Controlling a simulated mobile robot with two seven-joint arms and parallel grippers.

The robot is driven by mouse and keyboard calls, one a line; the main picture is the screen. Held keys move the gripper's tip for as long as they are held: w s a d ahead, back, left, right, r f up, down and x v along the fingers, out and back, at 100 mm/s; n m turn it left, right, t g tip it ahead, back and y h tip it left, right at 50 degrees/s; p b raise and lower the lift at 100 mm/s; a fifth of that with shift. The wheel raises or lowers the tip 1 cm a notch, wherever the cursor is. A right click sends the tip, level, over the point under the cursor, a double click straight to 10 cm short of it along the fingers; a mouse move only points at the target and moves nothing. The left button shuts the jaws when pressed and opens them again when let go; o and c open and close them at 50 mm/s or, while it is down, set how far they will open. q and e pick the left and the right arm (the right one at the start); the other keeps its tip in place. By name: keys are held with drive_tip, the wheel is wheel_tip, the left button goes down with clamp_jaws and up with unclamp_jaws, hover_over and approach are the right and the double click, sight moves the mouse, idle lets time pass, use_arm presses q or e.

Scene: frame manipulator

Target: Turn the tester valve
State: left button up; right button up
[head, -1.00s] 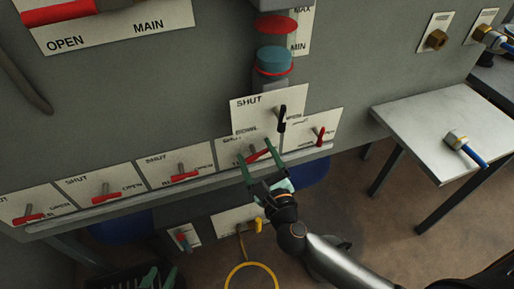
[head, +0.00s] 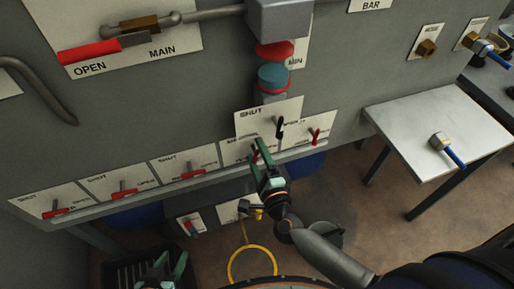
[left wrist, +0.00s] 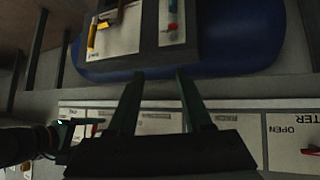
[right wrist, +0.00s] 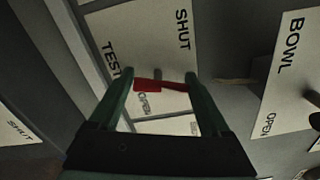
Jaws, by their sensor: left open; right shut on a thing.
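The tester valve is a white plate (right wrist: 150,30) lettered "TEST" and "SHUT" in the right wrist view, with a red lever (right wrist: 148,85) on a short stem. In the head view the lever (head: 254,156) is partly hidden by my right gripper (head: 262,152). My right gripper (right wrist: 160,78) is shut on the red lever, which spans between its fingertips. My left gripper (head: 165,268) is low at the bottom of the head view, open and empty.
Several similar plates with red levers (head: 124,192) run along the ledge to the left. A "SHUT" plate with a black lever (head: 280,128) and another red lever (head: 315,136) are close on the right. A side table (head: 435,120) holds a blue-handled piece (head: 440,142).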

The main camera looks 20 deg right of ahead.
drive_tip(key=shift+r+n+p, duration=0.1)
drive_tip(key=shift+n+p, duration=0.5)
drive_tip(key=shift+n, duration=0.5)
use_arm(q)
drive_tip(key=shift+s+a+r+y+p, duration=0.15)
drive_tip(key=shift+s+a+r+p, duration=0.05)
drive_tip(key=shift+a, duration=0.25)
drive_tip(key=shift+s+a+r+y+p, duration=0.15)
drive_tip(key=shift+s+a, duration=0.05)
drive_tip(key=shift+a, duration=0.2)
use_arm(e)
drive_tip(key=shift+n, duration=0.8)
drive_tip(key=o, duration=1.2)
use_arm(q)
drive_tip(key=shift+r, duration=0.1)
drive_tip(key=shift+d, duration=0.1)
